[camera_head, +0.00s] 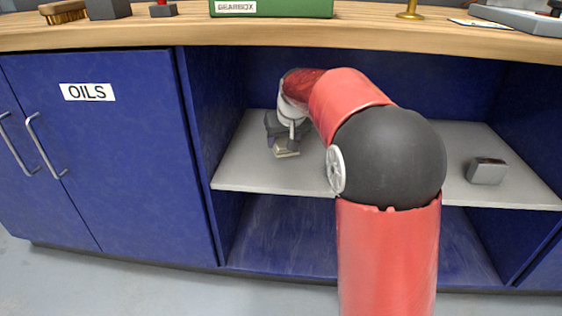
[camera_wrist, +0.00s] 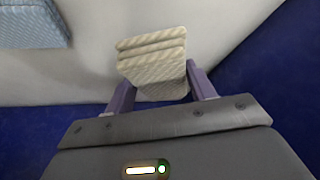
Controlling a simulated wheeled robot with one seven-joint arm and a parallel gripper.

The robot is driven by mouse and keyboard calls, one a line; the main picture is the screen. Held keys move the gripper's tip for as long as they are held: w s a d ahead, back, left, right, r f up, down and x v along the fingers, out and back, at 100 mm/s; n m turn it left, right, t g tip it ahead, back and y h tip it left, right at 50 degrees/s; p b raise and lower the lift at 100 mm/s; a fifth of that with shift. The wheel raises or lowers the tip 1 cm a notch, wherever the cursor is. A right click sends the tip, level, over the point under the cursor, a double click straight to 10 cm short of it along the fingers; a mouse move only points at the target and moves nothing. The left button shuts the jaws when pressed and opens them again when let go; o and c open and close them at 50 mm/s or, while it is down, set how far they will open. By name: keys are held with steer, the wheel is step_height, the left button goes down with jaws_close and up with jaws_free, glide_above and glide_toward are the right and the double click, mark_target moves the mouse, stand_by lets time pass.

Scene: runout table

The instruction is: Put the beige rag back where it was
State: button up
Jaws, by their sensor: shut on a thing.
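The beige rag (camera_wrist: 150,50) is a folded, ribbed cloth between the two fingers of my gripper (camera_wrist: 160,85) in the wrist view. The gripper is shut on it. In the head view my gripper (camera_head: 286,142) is inside the open bay of the cabinet, over the left part of the grey shelf (camera_head: 260,177). The rag (camera_head: 286,153) shows small and pale under the gripper there, at or just above the shelf. I cannot tell whether it touches the shelf.
A grey block (camera_head: 487,171) sits on the shelf's right part. A light blue folded cloth (camera_wrist: 32,24) lies at upper left in the wrist view. The blue OILS cabinet (camera_head: 120,150) is shut at left. The wooden worktop (camera_head: 290,33) overhangs the bay, bearing a green GEARBOX box (camera_head: 290,8).

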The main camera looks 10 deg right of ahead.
mark_target(282, 167)
step_height(282, 167, down, 7)
steer(key=shift+s+f+b, duration=0.1)
steer(key=shift+f+b, duration=0.05)
steer(key=shift+b, duration=0.55)
steer(key=shift+f, duration=0.2)
steer(key=o, duration=1)
steer(key=shift+r, duration=0.1)
